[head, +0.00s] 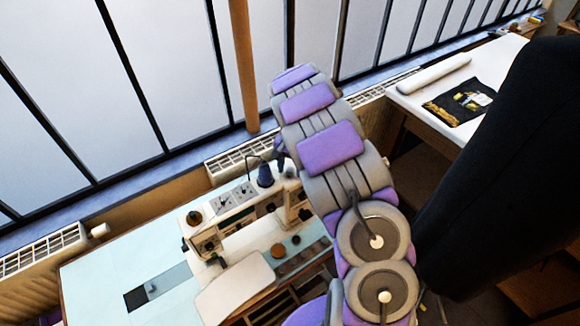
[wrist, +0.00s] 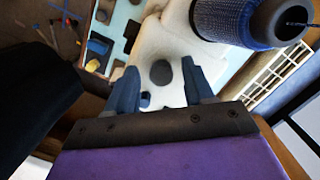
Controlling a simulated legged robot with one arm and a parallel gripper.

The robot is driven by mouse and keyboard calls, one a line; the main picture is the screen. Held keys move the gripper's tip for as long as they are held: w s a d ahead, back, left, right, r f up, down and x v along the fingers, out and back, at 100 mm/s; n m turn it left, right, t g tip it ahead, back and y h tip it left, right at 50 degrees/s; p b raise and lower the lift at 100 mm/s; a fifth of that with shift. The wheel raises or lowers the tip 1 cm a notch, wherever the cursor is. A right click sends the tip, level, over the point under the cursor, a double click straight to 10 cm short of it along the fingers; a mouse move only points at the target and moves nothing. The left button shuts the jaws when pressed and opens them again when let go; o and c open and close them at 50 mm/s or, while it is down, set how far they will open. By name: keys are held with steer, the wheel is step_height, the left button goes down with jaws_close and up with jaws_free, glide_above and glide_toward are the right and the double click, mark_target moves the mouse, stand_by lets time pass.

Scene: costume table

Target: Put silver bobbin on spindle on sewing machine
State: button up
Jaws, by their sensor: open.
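The white sewing machine (head: 236,238) stands on a pale blue table, and its white top (wrist: 178,40) shows in the wrist view. A blue thread cone (head: 264,174) stands at its right end; it shows large in the wrist view (wrist: 240,18). My gripper (wrist: 163,76) is open and empty, its two blue fingers apart over the machine top. A dark grey disc (wrist: 161,72) shows between the fingertips; I cannot tell whether I am seeing the bobbin. A small blue part (wrist: 145,99) is below it. The spindle is not clearly seen. In the head view my arm hides the gripper.
An orange-brown disc (head: 277,251) and a teal disc (head: 296,239) lie in front of the machine. White radiators (head: 240,152) run under the window behind. A white side table (head: 470,75) with a dark cloth (head: 459,102) is at the upper right. The left tabletop is mostly clear.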

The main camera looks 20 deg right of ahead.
step_height(320, 180, up, 17)
steer(key=w+d+p, duration=0.1)
steer(key=shift+w+d, duration=0.15)
steer(key=shift+w, duration=0.25)
stand_by(0.6)
